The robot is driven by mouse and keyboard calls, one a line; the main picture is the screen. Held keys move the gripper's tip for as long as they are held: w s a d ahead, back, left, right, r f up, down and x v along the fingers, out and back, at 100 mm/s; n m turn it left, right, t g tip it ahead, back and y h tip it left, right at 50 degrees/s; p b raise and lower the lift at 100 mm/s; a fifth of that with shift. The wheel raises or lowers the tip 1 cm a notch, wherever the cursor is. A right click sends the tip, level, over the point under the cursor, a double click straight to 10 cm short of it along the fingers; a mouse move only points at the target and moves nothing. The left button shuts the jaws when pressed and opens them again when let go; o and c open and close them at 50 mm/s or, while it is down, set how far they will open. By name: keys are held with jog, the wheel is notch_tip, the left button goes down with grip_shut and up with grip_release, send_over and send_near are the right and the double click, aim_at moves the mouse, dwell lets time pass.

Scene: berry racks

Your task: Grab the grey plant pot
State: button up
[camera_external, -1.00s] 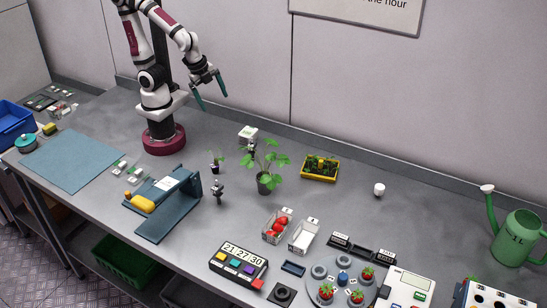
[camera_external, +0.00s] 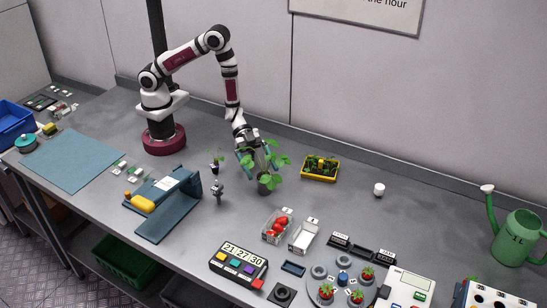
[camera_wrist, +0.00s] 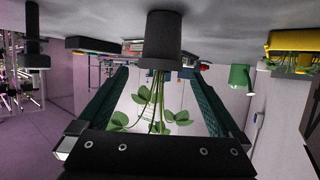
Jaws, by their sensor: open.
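The grey plant pot (camera_external: 265,187) stands upright on the bench in the external view, with a leafy green plant (camera_external: 279,161) growing from it. In the wrist view, which is upside down, the dark grey pot (camera_wrist: 163,40) is at the top centre, just beyond the fingertips. Its stems and leaves (camera_wrist: 155,118) hang between the two fingers. My gripper (camera_external: 255,163) points down over the plant, above the pot. It is open, with its teal fingers spread on both sides of the plant in the wrist view (camera_wrist: 160,76). The pot is not between the fingertips.
A small dark pot with a seedling (camera_external: 214,168) and a small grey stand (camera_external: 218,189) are to the left. A yellow tray of plants (camera_external: 320,169) is to the right.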

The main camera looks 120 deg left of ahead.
aim_at(269, 185)
jog(key=x, duration=0.6)
jog(key=shift+w+d+f, duration=0.1)
jog(key=shift+f, duration=0.25)
jog(key=c, duration=1.4)
